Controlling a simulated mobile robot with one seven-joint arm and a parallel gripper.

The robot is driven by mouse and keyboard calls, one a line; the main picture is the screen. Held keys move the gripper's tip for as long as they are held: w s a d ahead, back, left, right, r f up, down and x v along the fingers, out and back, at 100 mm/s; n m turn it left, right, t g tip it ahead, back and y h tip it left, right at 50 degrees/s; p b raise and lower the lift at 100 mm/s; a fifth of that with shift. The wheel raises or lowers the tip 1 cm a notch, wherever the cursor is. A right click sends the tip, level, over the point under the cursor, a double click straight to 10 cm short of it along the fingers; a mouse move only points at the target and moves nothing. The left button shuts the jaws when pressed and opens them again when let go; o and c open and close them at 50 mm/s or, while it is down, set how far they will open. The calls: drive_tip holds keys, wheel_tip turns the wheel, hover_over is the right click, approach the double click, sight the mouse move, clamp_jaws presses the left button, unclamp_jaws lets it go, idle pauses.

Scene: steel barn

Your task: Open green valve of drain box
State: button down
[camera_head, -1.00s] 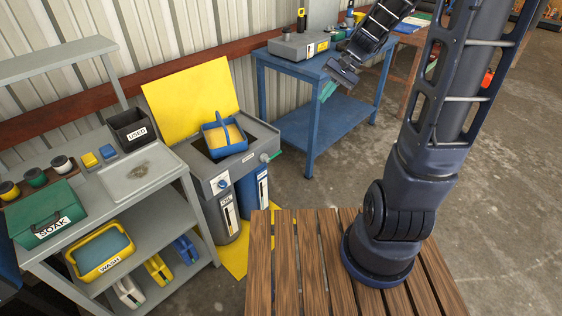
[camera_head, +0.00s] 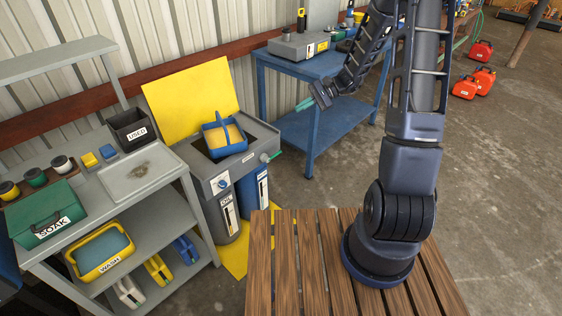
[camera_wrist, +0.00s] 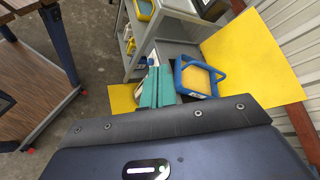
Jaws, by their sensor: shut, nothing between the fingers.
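My gripper (camera_head: 303,104), with teal fingers, is shut and empty. It hangs in the air to the upper right of the valve in the head view, apart from it. The fingers also show in the wrist view (camera_wrist: 157,85), pointing toward the box.
A blue basket (camera_head: 224,136) with a yellow inside sits on the box opening. A grey shelf bench (camera_head: 110,205) stands left, a blue table (camera_head: 318,128) behind right. A slatted wooden platform (camera_head: 290,260) lies under my arm. Open concrete floor is at right.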

drive_tip(key=w+a+f+m+t+y, duration=0.1)
drive_tip(key=w+f+m+t+y, duration=0.3)
drive_tip(key=f, duration=0.6)
drive_tip(key=w+a+f+m+t+y, duration=0.1)
drive_tip(key=w+f+m+t+y, duration=0.1)
drive_tip(key=w+f+m, duration=0.65)
drive_tip(key=m+t+h, duration=0.2)
drive_tip(key=t, duration=0.4)
approach(273, 156)
wheel_tip(273, 156, up, 6)
drive_tip(key=d, duration=0.2)
wheel_tip(273, 156, down, 13)
drive_tip(key=s+d+m+t+h, duration=0.1)
drive_tip(key=s+m+t+h, duration=0.1)
drive_tip(key=m+t+h, duration=0.1)
drive_tip(key=m+t, duration=0.1)
drive_tip(key=m, duration=0.1)
drive_tip(key=shift+s+m, duration=0.35)
drive_tip(key=shift+w, duration=0.1)
drive_tip(key=w+a+r, duration=0.4)
drive_tip(key=w+a, duration=0.3)
drive_tip(key=shift+w+a+r, duration=0.25)
